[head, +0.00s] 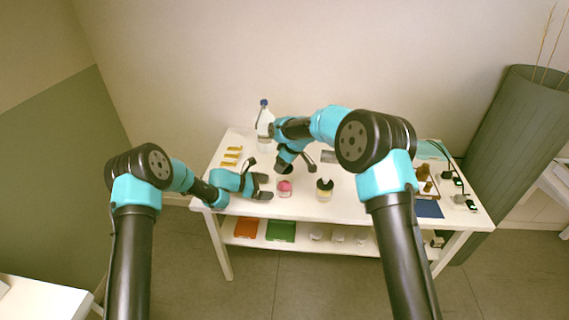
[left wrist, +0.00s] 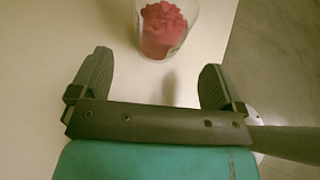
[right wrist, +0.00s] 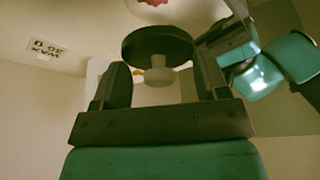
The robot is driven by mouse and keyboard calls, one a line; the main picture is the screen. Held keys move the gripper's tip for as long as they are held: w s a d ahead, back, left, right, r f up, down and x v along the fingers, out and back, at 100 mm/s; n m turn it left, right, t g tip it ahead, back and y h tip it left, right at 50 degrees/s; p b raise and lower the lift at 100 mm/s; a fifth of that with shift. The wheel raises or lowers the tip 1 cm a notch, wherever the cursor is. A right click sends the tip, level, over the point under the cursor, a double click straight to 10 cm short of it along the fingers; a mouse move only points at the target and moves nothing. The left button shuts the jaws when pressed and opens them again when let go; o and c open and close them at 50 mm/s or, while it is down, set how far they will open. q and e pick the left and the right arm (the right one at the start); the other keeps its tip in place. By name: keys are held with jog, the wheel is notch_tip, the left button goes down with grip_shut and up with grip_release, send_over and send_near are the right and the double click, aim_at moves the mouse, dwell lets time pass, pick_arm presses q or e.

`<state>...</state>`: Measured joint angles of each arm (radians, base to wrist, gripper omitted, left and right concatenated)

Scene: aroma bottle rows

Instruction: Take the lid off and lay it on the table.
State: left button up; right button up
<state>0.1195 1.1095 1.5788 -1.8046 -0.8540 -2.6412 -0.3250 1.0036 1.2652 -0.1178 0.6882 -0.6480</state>
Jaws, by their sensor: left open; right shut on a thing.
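A clear glass jar with red-pink contents (head: 285,188) stands uncovered near the front of the white table (head: 235,195). It also shows at the top of the left wrist view (left wrist: 163,32). My left gripper (head: 265,186) is open and empty, low at the table; its fingers (left wrist: 158,68) point toward the jar, which lies just beyond their tips. My right gripper (head: 295,165) is shut on a dark round lid with a pale plug beneath. The lid (right wrist: 157,45) shows between and past its fingertips (right wrist: 162,72), off the jar.
Another jar with a dark top (head: 324,190) stands right of the pink one. A clear bottle with a blue cap (head: 264,120) is at the back. Yellow pieces (head: 231,156) lie at the left. Brown items (head: 424,178) and a blue mat (head: 429,209) are at the right.

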pick_arm(q)
jog(key=v, duration=0.4)
jog(key=shift+s+a+r, duration=0.1)
jog(key=shift+a+r, duration=0.1)
jog(key=shift+a, duration=0.15)
pick_arm(e)
jog(key=shift+w, duration=0.1)
